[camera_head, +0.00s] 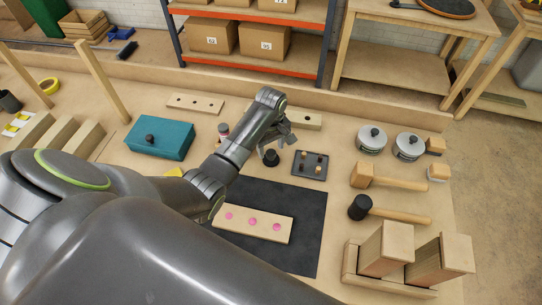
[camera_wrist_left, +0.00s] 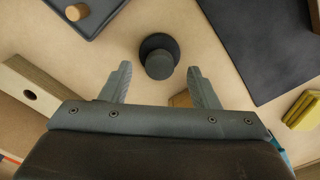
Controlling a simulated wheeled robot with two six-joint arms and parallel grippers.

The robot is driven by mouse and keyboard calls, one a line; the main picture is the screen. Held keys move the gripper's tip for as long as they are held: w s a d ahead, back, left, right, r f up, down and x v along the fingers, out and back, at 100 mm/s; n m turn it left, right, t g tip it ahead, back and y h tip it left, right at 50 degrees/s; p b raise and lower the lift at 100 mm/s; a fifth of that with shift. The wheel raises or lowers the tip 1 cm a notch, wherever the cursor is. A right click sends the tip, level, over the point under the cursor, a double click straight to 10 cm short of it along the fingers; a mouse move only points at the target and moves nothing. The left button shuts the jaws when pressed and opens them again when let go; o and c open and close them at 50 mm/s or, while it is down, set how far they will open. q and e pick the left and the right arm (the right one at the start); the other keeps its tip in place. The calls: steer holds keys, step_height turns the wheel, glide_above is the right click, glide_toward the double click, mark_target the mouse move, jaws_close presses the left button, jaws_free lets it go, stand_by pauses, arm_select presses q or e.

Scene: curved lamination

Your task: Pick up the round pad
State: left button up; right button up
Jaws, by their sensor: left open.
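The round pad (camera_head: 271,158) is a small dark disc with an upright knob, standing on the bench next to the grey peg tray. In the left wrist view the pad (camera_wrist_left: 158,44) shows from above, its knob near the line between the fingertips. My left gripper (camera_wrist_left: 159,72) is open, with one finger on each side and a gap to each. In the head view my left gripper (camera_head: 287,139) is above and slightly right of the pad. I cannot tell its exact height above the pad. My right gripper is not in view.
Close by are the peg tray (camera_head: 311,165), a dark mat (camera_head: 305,208) with a pink-dotted wooden strip (camera_head: 252,222), and a holed block (camera_head: 306,120). A teal box (camera_head: 160,139) is left; mallets (camera_head: 390,178) and lidded tins (camera_head: 371,140) are right.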

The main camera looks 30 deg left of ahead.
mark_target(271, 152)
arm_select(q)
steer(key=shift+f, duration=1.6)
steer(key=c, duration=1)
steer(key=shift+o, duration=0.2)
steer(key=shift+r, duration=0.15)
step_height(271, 152, up, 10)
steer(key=shift+f+b, duration=0.1)
steer(key=shift+b, duration=0.3)
steer(key=o, duration=0.3)
steer(key=c, duration=0.3)
